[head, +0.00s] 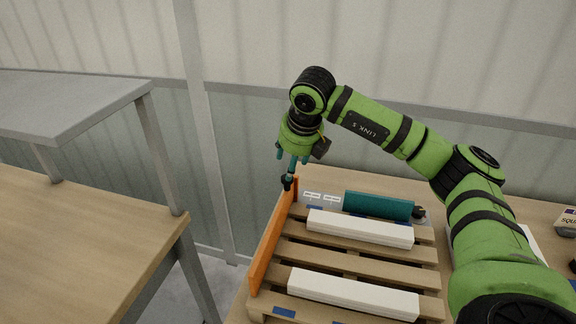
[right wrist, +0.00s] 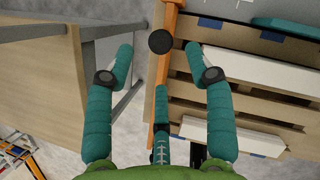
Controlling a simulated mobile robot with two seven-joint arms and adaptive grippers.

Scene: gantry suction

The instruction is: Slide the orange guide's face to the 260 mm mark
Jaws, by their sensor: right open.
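The orange guide (head: 270,246) is a long upright board along the left edge of a wooden slatted pallet (head: 350,262). A black knob (head: 288,183) stands at its far end. In the right wrist view the orange guide (right wrist: 166,75) runs between my fingers, with the round black knob (right wrist: 160,41) near the fingertips. My right gripper (head: 292,164) is above the knob, its teal fingers pointing down. In its wrist view the right gripper (right wrist: 159,53) is open, fingers spread to both sides of the knob. No readable millimetre mark shows. My left gripper is not in view.
Two white bars (head: 358,228) (head: 352,294) lie across the pallet. A teal block (head: 379,206) and small white labels (head: 312,196) are at its far side. A wooden table (head: 80,240) with a grey shelf (head: 70,105) stands left, across a floor gap.

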